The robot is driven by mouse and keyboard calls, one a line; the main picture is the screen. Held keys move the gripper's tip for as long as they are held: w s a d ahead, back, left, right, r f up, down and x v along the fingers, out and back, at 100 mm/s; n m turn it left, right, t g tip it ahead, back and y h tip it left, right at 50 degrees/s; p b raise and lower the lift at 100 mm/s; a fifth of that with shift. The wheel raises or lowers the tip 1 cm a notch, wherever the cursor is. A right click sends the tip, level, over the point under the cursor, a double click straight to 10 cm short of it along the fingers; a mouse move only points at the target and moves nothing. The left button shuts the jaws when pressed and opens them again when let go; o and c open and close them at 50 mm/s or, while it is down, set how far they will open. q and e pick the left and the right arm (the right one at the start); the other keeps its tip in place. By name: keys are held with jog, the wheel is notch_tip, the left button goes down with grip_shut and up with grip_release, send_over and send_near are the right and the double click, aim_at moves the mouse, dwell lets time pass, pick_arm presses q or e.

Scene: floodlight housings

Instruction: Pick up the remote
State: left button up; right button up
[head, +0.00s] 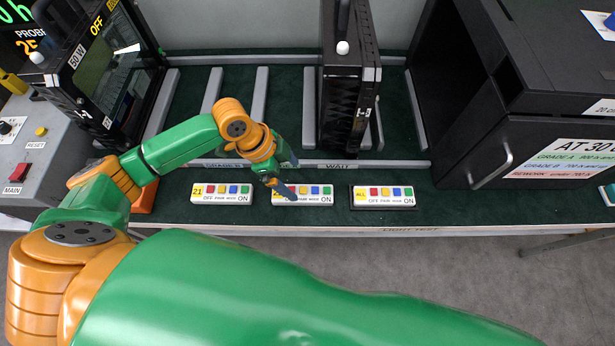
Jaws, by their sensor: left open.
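Three white remotes with coloured buttons lie in a row along the front of the dark green bench top. The left remote (221,194) has a yellow label reading 21. The middle remote (313,195) has its yellow label partly hidden by my gripper. The right remote (384,196) has a yellow label reading ALL and sits on a dark base. My left gripper (287,181) is open, with a finger over the left part of the middle remote. I cannot tell whether it touches the remote. My right gripper is not in view.
A black floodlight housing (349,90) stands in a slotted rack with grey dividers (259,94) behind the remotes. A black tester (95,60) stands at left, and a black cabinet (545,140) with a handle at right.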

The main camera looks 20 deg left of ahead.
aim_at(302, 192)
pick_arm(q)
jog(key=f, duration=0.1)
jog(key=d+f, duration=0.1)
jog(key=f, duration=0.1)
jog(key=s+d+f, duration=0.1)
jog(key=f, duration=0.1)
jog(key=shift+d, duration=0.15)
jog(key=shift+w+f, duration=0.2)
jog(key=shift+f, duration=0.05)
jog(key=c, duration=1.5)
